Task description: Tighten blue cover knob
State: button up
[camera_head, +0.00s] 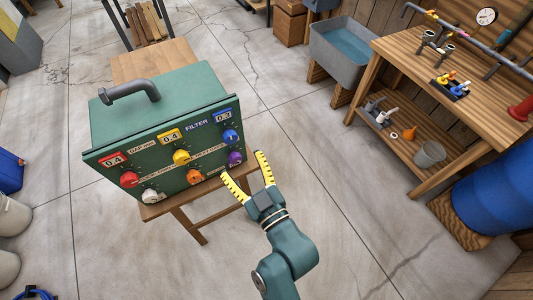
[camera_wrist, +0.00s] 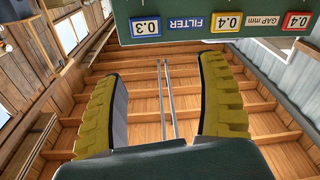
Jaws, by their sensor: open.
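The blue knob (camera_head: 231,136) sits at the upper right of the green filter box's (camera_head: 150,112) front panel, under a blue-framed "0.3" label (camera_head: 223,115). My gripper (camera_head: 244,172) is open and empty, with yellow ridged fingers. It is in front of the panel's right side, near the purple knob (camera_head: 235,158) and below and right of the blue knob. In the wrist view, the open fingers (camera_wrist: 163,100) frame empty space. The panel edge with the 0.3 label (camera_wrist: 147,27) shows upside down at the top. No knob shows there.
Red (camera_head: 129,179), yellow (camera_head: 181,157), orange (camera_head: 194,176) and white (camera_head: 151,196) knobs crowd the panel. The box stands on a wooden table (camera_head: 158,60). A workbench (camera_head: 440,75), grey sink (camera_head: 345,52) and blue barrel (camera_head: 500,190) stand at right. The floor between is clear.

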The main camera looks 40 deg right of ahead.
aim_at(232, 140)
notch_tip(232, 140, down, 8)
jog(key=s+d+b, duration=0.2)
jog(key=shift+m+g+h, duration=0.3)
jog(key=w, duration=0.5)
jog(key=w+d, duration=0.1)
jog(key=w, duration=0.5)
jog(key=w+d, duration=0.1)
jog(key=w, duration=0.4)
jog(key=shift+w+r+b, duration=0.25)
jog(key=shift+b, duration=0.15)
jog(key=c, duration=1.2)
